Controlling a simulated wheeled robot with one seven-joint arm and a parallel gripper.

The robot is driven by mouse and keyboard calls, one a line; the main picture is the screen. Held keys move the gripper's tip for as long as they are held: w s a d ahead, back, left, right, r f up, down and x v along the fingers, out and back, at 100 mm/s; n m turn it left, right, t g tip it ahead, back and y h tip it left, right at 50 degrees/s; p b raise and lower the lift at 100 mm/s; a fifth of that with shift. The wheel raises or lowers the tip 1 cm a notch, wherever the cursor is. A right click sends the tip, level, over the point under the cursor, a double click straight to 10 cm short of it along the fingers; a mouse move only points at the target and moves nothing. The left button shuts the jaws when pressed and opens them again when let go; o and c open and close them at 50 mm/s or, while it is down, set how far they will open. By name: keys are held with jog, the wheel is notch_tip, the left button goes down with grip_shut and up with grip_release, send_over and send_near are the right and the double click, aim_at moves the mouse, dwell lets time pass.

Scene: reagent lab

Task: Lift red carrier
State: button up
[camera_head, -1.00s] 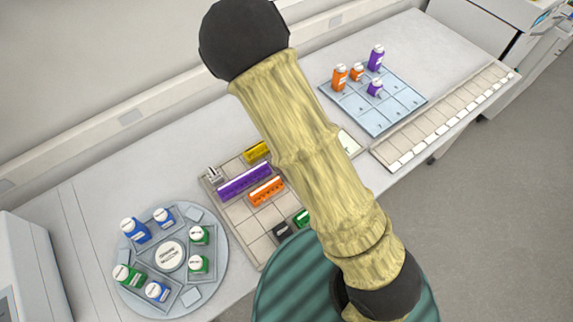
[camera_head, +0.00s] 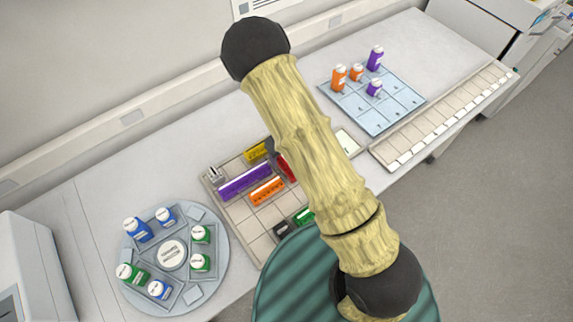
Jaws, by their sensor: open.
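The red carrier (camera_head: 287,168) shows only in part at the upper right of the beige gridded rack. My own arm link covers the rest of it. My gripper (camera_head: 270,146) is mostly hidden behind the arm. A small dark piece, seemingly part of it, shows at the far end of the red carrier. I cannot tell whether it touches the carrier. The red carrier appears to rest on the rack.
A purple carrier (camera_head: 245,181), an orange carrier (camera_head: 267,191) and a yellow carrier (camera_head: 256,152) sit on the rack (camera_head: 243,222). A round tray (camera_head: 212,284) with several bottles stands at left. A blue-grey gridded mat (camera_head: 377,123) holds bottles at upper right.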

jog(key=f, duration=0.2)
jog(key=f+p, duration=0.1)
jog(key=f, duration=0.1)
jog(key=shift+s+d+p, duration=0.1)
jog(key=shift+d+p, duration=0.1)
jog(key=shift+p, duration=0.1)
jog(key=shift+f, duration=0.45)
jog(key=shift+c, duration=0.4)
jog(key=c, duration=1)
